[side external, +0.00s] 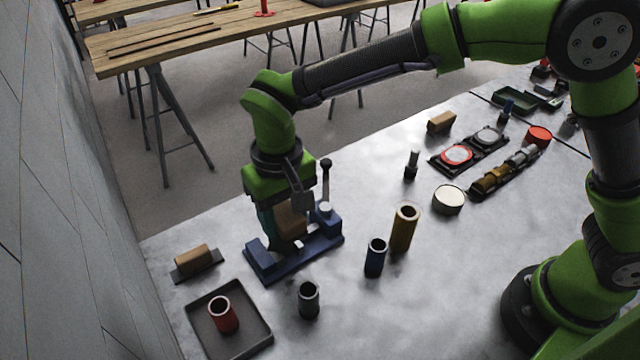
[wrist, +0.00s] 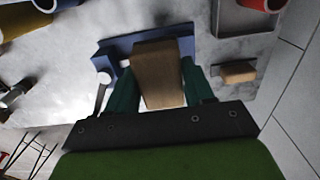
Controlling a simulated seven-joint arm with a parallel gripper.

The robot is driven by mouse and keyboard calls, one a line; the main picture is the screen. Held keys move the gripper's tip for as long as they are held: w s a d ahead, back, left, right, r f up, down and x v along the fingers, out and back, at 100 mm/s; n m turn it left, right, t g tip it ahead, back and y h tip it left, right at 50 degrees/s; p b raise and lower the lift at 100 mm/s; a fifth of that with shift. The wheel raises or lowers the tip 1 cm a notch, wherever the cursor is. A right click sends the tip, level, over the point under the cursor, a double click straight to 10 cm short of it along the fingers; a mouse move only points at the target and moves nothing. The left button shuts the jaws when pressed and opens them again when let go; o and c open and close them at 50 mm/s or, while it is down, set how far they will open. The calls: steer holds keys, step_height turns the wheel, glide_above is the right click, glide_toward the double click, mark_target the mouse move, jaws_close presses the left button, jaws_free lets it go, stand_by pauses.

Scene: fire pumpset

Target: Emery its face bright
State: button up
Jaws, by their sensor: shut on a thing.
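My gripper (side external: 283,222) is shut on a tan block (side external: 291,219), with one teal finger on each side of it. In the wrist view the block (wrist: 158,76) fills the space between the fingers. The block is over a blue clamp fixture (side external: 318,246) with a black-knobbed lever (side external: 325,175) at its right end. The fixture also shows in the wrist view (wrist: 120,45). The block and gripper hide the middle of the fixture, so I cannot tell what it holds or whether the block touches it.
Another tan block (side external: 191,259) lies left on a dark plate. A grey tray (side external: 253,322) holds a red cup (side external: 222,314). A wall rises at the left.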

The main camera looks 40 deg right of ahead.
steer(key=shift+w, duration=0.1)
steer(key=shift+w, duration=2.75)
steer(key=shift+s, duration=0.1)
steer(key=shift+s+f, duration=0.1)
steer(key=shift+s, duration=2.7)
steer(key=shift+w, duration=0.1)
steer(key=shift+w, duration=2.8)
steer(key=shift+s, duration=0.15)
steer(key=shift+s, duration=2.7)
